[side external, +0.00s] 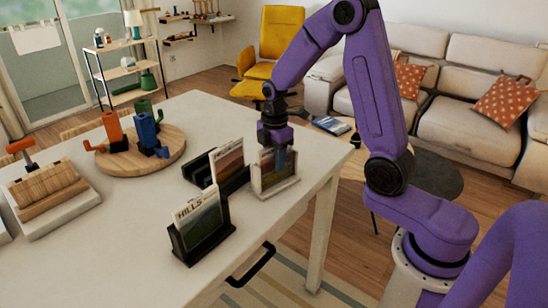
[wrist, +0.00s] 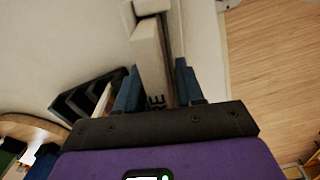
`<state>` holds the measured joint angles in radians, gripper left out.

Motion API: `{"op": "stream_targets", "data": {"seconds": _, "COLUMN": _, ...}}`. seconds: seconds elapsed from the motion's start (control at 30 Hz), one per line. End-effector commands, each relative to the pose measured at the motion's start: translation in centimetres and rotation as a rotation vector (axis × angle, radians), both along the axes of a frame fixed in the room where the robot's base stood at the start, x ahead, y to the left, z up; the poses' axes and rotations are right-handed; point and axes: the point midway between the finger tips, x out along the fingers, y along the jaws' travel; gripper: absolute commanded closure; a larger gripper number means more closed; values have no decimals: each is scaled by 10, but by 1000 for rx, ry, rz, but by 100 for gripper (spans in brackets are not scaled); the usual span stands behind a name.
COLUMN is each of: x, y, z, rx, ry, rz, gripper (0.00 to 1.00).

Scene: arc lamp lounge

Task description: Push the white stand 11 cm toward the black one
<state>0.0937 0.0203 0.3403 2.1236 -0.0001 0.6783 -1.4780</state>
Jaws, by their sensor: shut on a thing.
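The white stand (side external: 278,190) is on the white table near its right edge, with a picture booklet (side external: 264,172) upright in it. My gripper (side external: 279,158) points down over it. A black stand (side external: 205,246) holding a "HILLS" booklet (side external: 199,218) is nearer the camera, to the left. A slotted black rack (side external: 196,170) with another booklet (side external: 229,164) is just left of the white stand, apparently apart from it.
A round wooden board (side external: 170,160) with orange, blue and green pieces is further left on the table. A wooden block on a white base (side external: 68,212) is at far left. Bare tabletop lies between the board and the "HILLS" stand. The table's right edge is close to the white stand.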

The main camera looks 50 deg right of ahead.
Motion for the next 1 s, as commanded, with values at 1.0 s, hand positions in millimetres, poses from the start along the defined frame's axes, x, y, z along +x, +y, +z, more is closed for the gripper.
{"op": "stream_targets", "data": {"seconds": 1.0, "x": 2, "y": 0, "z": 102, "rx": -1, "ry": -8, "rz": 0, "gripper": 33}}
